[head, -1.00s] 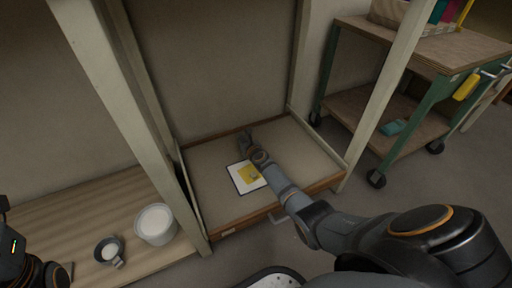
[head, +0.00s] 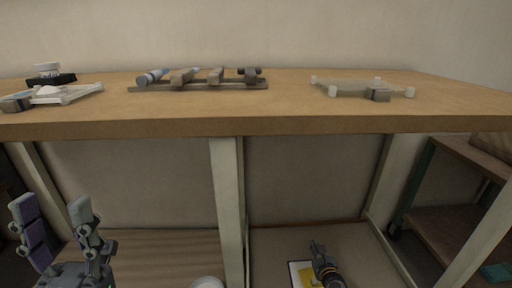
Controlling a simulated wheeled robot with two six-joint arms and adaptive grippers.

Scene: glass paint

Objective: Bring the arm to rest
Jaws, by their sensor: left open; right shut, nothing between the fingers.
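My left gripper (head: 51,208) stands upright at the lower left, in front of the workbench, with its two fingers wide apart and nothing between them.
The wooden benchtop (head: 330,126) crosses the view. On it are a rack with rods (head: 200,85), a clear plate on corner supports (head: 355,88) and a white frame (head: 75,92) at left. A white bucket (head: 207,283) and a green-framed cart (head: 450,195) are lower down.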

